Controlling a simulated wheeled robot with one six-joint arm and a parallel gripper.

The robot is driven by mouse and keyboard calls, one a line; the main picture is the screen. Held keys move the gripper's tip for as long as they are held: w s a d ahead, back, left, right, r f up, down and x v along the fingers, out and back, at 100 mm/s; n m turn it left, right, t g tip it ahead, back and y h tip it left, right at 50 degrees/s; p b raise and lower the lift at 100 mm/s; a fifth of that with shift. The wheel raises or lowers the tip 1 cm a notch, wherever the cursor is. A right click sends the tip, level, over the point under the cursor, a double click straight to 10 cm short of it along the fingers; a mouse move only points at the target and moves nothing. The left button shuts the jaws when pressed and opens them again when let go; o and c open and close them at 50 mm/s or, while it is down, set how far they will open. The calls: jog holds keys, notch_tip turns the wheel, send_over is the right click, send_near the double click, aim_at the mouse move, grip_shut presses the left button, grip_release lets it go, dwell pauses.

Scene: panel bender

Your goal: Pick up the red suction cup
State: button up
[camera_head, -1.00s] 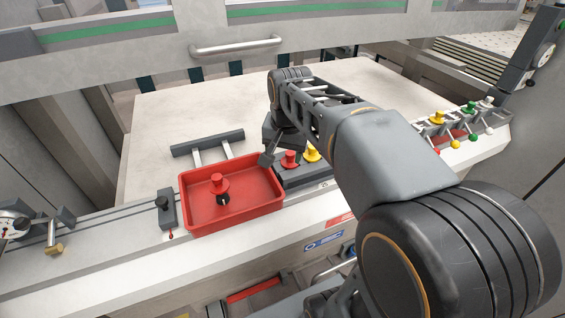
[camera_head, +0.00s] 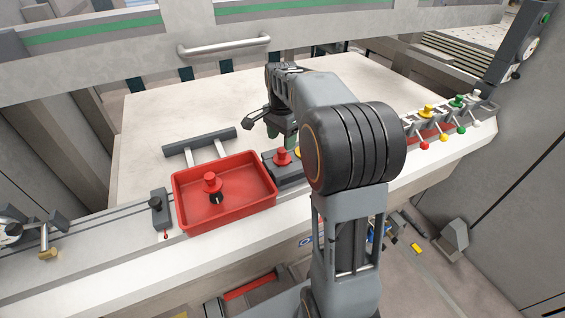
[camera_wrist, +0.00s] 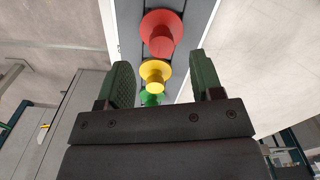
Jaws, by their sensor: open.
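A red suction cup (camera_head: 283,157) stands in a dark grey holder just right of the red tray; it also shows at the top of the wrist view (camera_wrist: 161,33). A second red suction cup (camera_head: 211,184) stands inside the red tray (camera_head: 250,201). A yellow cup (camera_wrist: 154,74) and a green cup (camera_wrist: 151,98) follow the red one in the holder's row. My gripper (camera_wrist: 161,62) is open and empty, with green-padded fingers either side of the row in the picture. In the head view it hangs just behind the holder, partly hidden by my arm.
A rack with yellow, green and white cups (camera_head: 458,102) stands at the right. A dark bar with two light arms (camera_head: 200,141) lies behind the tray, and a small dark block (camera_head: 158,207) stands left of it. The pale table (camera_head: 180,105) behind is clear.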

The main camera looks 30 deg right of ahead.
aim_at(282, 149)
jog(key=shift+w+d+f+p, duration=0.1)
jog(key=shift+f+p, duration=0.4)
jog(key=shift+f, duration=2.3)
jog(key=shift+c, duration=0.4)
jog(key=c, duration=0.9)
